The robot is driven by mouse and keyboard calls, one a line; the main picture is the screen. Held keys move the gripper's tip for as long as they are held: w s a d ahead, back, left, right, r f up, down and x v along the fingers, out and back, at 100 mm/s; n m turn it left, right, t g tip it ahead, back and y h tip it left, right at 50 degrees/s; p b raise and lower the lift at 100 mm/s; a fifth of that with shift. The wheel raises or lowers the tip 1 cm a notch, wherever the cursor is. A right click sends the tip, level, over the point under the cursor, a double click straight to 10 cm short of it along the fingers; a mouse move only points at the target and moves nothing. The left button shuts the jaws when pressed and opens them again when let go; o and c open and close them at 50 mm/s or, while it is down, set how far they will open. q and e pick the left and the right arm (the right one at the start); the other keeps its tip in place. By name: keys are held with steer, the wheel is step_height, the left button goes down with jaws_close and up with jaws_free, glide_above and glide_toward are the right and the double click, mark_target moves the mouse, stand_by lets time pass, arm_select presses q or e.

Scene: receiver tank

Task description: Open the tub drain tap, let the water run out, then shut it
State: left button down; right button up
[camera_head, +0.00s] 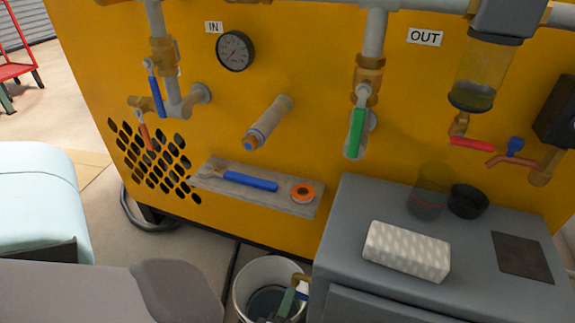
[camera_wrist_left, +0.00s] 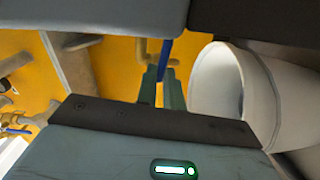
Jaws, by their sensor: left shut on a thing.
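A white round tub (camera_head: 241,268) stands on the floor at the bottom of the head view, with a dark, bluish surface inside that looks like water. The drain tap (camera_head: 299,279) is brass and shows at the tub's right side. Its blue lever (camera_wrist_left: 165,54) shows in the left wrist view, between the fingers. My left gripper (camera_head: 287,303) is shut on that lever, its teal fingers (camera_wrist_left: 163,88) on either side. The white tub (camera_wrist_left: 236,90) is just right of the fingers there. The fingers hide part of the tap. My right gripper is out of view.
The yellow panel (camera_head: 300,60) behind carries pipes, a gauge (camera_head: 235,51) and a shelf (camera_head: 222,187) with a blue-handled tool.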

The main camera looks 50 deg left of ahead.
arm_select(q)
steer(key=shift+n, duration=0.8)
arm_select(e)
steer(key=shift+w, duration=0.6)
arm_select(q)
steer(key=c, duration=1.5)
jaws_free()
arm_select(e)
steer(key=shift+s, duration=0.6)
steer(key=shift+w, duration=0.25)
